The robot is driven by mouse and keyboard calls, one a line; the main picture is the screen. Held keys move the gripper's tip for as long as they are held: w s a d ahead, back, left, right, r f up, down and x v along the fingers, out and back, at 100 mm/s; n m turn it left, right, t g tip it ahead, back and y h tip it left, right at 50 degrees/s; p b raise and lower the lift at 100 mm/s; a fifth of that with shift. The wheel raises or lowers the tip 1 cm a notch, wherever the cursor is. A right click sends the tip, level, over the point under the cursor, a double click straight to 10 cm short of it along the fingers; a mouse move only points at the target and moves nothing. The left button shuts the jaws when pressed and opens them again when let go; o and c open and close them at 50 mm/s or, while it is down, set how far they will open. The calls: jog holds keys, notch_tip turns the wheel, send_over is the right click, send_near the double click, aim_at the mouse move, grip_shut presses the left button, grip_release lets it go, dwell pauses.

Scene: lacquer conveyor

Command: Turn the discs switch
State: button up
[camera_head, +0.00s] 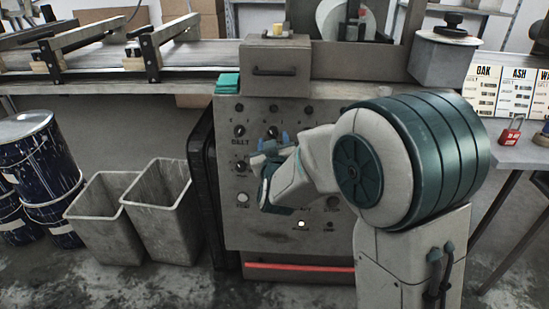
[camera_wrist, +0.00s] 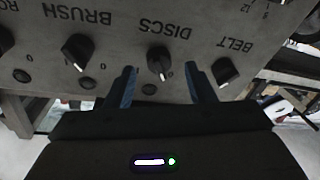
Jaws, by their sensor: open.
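The discs switch (camera_wrist: 158,60) is a black rotary knob on the grey control panel (camera_wrist: 112,50), under upside-down DISCS lettering in the wrist view. The white mark at its lower end lies close to a printed 0. My gripper (camera_wrist: 161,69) is open, with one blue finger on each side of the knob in the picture. Gaps show between the fingers and the knob, and I cannot tell how far the tips are from the panel. In the head view my gripper (camera_head: 273,142) is at the panel's upper left, beside the BELT label; my arm hides part of the panel.
The belt knob (camera_wrist: 225,71) and brush knob (camera_wrist: 77,52) flank the discs switch closely. Round black buttons sit below the knobs in the wrist view. In the head view, two grey bins (camera_head: 158,205) and dark blue drums (camera_head: 38,165) stand left of the machine.

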jog(key=s+p, duration=0.1)
jog(key=s, duration=1)
jog(key=shift+s+d, duration=0.35)
jog(key=shift+d, duration=0.1)
jog(key=shift+r+p, duration=0.2)
jog(key=shift+p, duration=0.1)
jog(key=s+d+r+m+g+y+p, duration=0.1)
jog(key=s+d+r+g+p, duration=0.15)
jog(key=r+p, duration=0.35)
jog(key=s+d+r+g+p, duration=0.1)
jog(key=d+r+g+p, duration=0.1)
jog(key=r+g+p, duration=0.45)
jog(key=s+d+r+m+g+h+p, duration=0.1)
jog(key=s+d+r+g+p, duration=0.2)
jog(key=s+d+r+p, duration=0.2)
jog(key=s+d+r+m+g+h+p, duration=0.1)
jog(key=s+d+r+m+g+p, duration=0.1)
jog(key=s+d+r+p, duration=0.3)
jog(key=s+d+g+p, duration=0.1)
jog(key=s+d+p, duration=0.1)
jog(key=s+p, duration=0.2)
jog(key=shift+s+r+m+h+p, duration=0.3)
jog(key=shift+s+p, duration=0.1)
jog(key=shift+s, duration=0.75)
jog(key=shift+d, duration=0.1)
